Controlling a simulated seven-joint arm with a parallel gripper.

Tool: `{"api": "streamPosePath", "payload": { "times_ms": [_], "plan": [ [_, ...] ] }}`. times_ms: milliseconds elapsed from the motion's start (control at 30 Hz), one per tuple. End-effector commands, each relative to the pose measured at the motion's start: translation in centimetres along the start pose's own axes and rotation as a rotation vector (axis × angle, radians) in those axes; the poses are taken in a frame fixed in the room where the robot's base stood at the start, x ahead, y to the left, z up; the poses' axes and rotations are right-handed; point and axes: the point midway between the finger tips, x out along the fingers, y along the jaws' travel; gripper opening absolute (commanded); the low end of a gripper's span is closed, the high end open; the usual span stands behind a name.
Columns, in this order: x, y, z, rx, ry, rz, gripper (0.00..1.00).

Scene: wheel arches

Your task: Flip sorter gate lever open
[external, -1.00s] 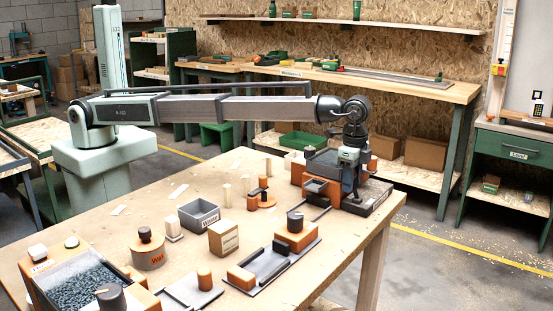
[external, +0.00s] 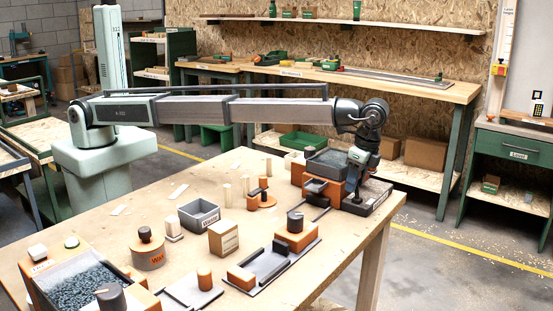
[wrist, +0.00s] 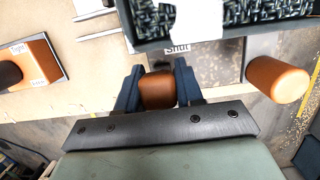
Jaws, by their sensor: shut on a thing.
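The sorter stands at the far right corner of the work table, with an orange body and a grey hopper (external: 328,162) on top. In the wrist view the hopper (wrist: 215,38) shows at the top, filled with small dark pieces. My gripper (external: 352,182) is beside the hopper, tilted. In the wrist view my gripper (wrist: 157,90) is shut on an orange-brown knob (wrist: 157,92), apparently the gate lever's handle. A label reading "Shut" (wrist: 177,49) lies just beyond the knob. The lever's arm and pivot are hidden.
A separate orange cylinder (wrist: 277,79) stands to the right of my fingers. The table holds a grey "Waste" bin (external: 199,214), a cardboard box (external: 223,238), an orange "Wait" drum (external: 148,252) and a tray of dark pieces (external: 80,285). The table's right edge is close to the sorter.

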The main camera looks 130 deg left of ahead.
Motion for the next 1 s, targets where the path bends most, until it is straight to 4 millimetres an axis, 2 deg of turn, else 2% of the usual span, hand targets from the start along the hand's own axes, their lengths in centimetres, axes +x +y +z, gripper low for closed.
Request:
{"api": "streamPosePath", "payload": {
  "times_ms": [33,467,500,700,1000],
  "plan": [
    [-0.08,-0.05,-0.48,0.001,-0.022,0.000,0.00],
    [-0.10,0.02,-0.30,0.000,-0.059,0.001,0.00],
    [-0.10,0.02,-0.30,0.000,-0.059,0.001,0.40],
    [-0.11,0.01,-0.30,0.000,-0.058,0.001,0.57],
    [-0.31,0.00,-0.33,0.000,-0.058,0.001,0.57]
  ]
}}
